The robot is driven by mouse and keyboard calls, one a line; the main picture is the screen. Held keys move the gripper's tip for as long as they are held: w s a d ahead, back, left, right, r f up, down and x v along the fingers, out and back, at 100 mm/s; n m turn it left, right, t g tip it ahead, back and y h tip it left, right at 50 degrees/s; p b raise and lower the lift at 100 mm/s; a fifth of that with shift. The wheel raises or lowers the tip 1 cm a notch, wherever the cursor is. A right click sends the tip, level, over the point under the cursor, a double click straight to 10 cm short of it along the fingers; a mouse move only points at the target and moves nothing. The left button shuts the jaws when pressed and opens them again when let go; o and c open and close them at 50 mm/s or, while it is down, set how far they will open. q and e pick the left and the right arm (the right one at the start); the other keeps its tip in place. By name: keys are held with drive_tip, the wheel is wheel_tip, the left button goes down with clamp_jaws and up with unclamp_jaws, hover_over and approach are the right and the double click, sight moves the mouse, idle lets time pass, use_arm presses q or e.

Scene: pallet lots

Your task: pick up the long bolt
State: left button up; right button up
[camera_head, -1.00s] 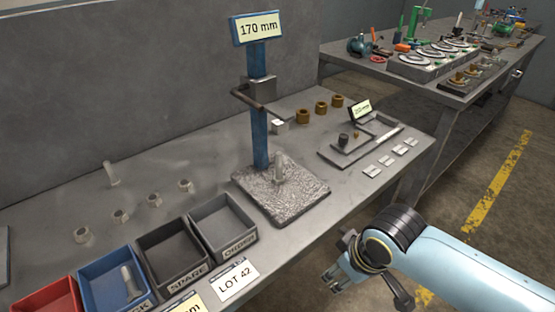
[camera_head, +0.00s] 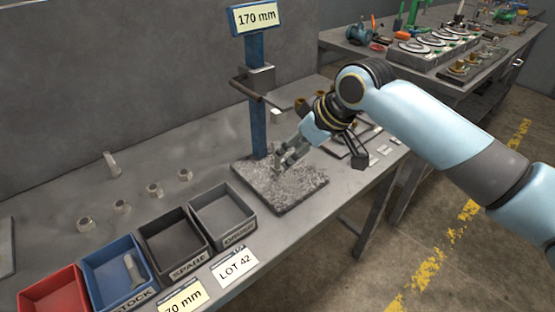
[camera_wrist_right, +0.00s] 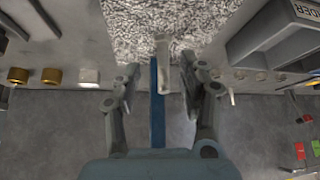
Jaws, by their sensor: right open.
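A grey bolt (camera_wrist_right: 163,62) stands on the rough grey plate (camera_wrist_right: 120,28), between my right fingers in the wrist view. In the head view my right gripper (camera_head: 282,162) is low over that plate (camera_head: 285,205) and mostly hides this bolt. The right gripper (camera_wrist_right: 160,74) is open, with a finger on each side of the bolt and a gap on both sides. Another bolt (camera_head: 111,164) stands on the bench at the left, and one (camera_head: 133,269) lies in the blue bin (camera_head: 100,275). My left gripper is not in view.
A blue post (camera_head: 258,125) with a cross handle and a 170 mm sign (camera_head: 255,17) rises behind the plate. Open bins, including the grey order bin (camera_head: 222,215), line the front edge. Several nuts (camera_head: 154,189) stand at the left.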

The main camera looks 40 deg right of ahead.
sight(280, 168)
drive_tip(key=x, duration=0.5)
drive_tip(key=shift+w+a+r, duration=0.1)
drive_tip(key=shift+w+a, duration=0.2)
drive_tip(key=shift+w, duration=0.05)
drive_tip(key=shift+c, duration=0.3)
clamp_jaws()
